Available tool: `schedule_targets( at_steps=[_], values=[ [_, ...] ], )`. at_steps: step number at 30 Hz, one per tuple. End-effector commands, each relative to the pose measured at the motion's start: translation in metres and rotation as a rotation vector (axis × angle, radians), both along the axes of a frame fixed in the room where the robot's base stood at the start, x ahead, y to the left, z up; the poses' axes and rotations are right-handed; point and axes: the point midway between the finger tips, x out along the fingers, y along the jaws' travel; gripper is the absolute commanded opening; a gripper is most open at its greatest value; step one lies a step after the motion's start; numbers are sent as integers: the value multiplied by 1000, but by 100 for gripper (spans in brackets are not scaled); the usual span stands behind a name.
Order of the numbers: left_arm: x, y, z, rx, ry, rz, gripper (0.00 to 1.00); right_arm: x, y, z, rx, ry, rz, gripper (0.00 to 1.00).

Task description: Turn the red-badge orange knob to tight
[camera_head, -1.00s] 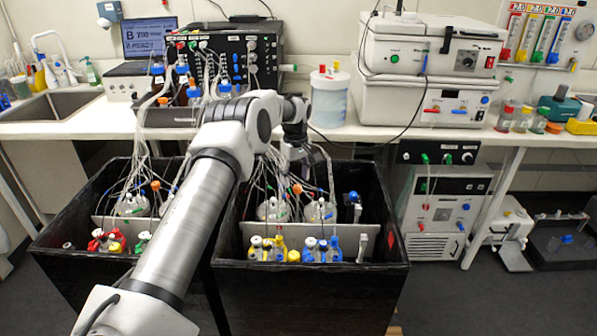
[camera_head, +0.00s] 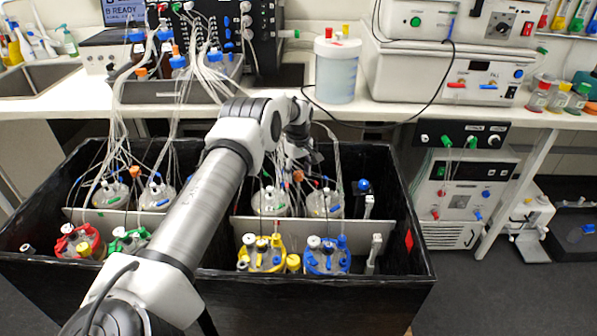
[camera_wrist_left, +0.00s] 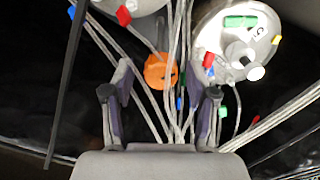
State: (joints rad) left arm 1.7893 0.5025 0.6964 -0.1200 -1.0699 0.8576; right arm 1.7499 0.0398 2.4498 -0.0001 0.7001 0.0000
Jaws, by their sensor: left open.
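An orange knob (camera_wrist_left: 160,71) shows in the left wrist view, just beyond and between the fingertips. In the head view an orange piece (camera_head: 298,175) shows beside my gripper among the tubes. My left gripper (camera_wrist_left: 160,95) is open, with its fingers spread either side of tubes that run between them. It does not touch the knob as far as I can tell. In the head view the left gripper (camera_head: 304,158) hangs over the right half of the black bin. I cannot make out which red piece is the badge. My right gripper is not in view.
The black bin (camera_head: 345,290) holds several glass vessels with red, green, yellow and blue fittings. Thin tubes cross the area around the gripper. A metal divider (camera_head: 365,240) runs across the bin. The lab bench (camera_head: 395,110) with instruments stands behind.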

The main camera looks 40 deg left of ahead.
Motion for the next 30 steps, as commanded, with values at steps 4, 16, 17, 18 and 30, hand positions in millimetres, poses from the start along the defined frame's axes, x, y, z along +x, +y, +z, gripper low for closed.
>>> schedule_targets(
  at_steps=[4,16,17,18,30],
  values=[
    [0,0,0,0,-1,0,57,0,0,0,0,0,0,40],
    [0,0,0,0,-1,-1,0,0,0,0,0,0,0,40],
    [0,0,-1,0,0,-2,0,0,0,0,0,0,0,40],
    [0,0,-1,0,0,-5,0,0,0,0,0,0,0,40],
    [0,0,-1,-1,-1,-148,0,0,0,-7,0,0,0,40]
  ],
)
